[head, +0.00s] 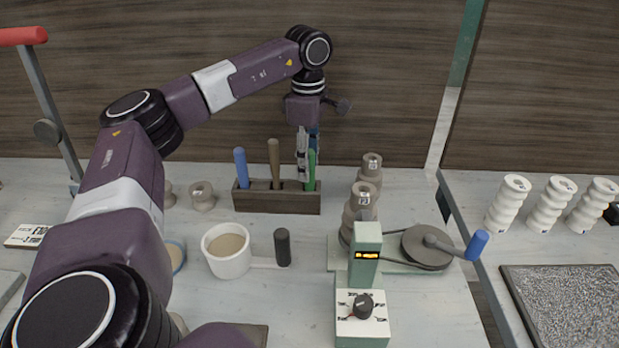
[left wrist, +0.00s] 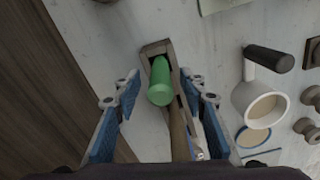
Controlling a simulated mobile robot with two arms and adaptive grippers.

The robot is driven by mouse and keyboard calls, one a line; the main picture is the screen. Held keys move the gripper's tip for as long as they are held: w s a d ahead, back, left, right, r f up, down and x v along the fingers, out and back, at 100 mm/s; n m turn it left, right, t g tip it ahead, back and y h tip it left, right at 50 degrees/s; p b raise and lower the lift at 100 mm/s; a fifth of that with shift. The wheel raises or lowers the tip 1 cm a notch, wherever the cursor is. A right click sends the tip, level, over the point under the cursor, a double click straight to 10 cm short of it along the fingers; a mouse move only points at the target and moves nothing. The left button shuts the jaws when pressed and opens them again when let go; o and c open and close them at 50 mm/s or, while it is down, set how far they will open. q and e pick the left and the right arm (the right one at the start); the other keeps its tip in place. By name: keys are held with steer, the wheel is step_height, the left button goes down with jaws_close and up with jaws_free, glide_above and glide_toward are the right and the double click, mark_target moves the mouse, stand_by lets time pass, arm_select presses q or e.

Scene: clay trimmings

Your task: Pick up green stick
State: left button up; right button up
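The green stick (head: 311,172) stands upright in the right end of a dark wooden holder (head: 276,203) in the head view. In the left wrist view the green stick (left wrist: 161,82) shows end-on, between the two blue-padded fingers, with a gap on each side. My left gripper (head: 307,158) is at the top of the green stick, pointing down, open and holding nothing. In the head view its fingers partly cover the stick's upper end. My right gripper is not in view.
A blue stick (head: 240,168) and a brown stick (head: 274,160) stand in the same holder. A white mug (head: 229,262) is in front of it. A spool stack (head: 371,170) stands to the right, and a green winding device (head: 365,255) is in front right.

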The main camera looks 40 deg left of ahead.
arm_select(q)
steer(key=shift+d+f, duration=0.1)
steer(key=shift+f, duration=1.85)
jaws_close()
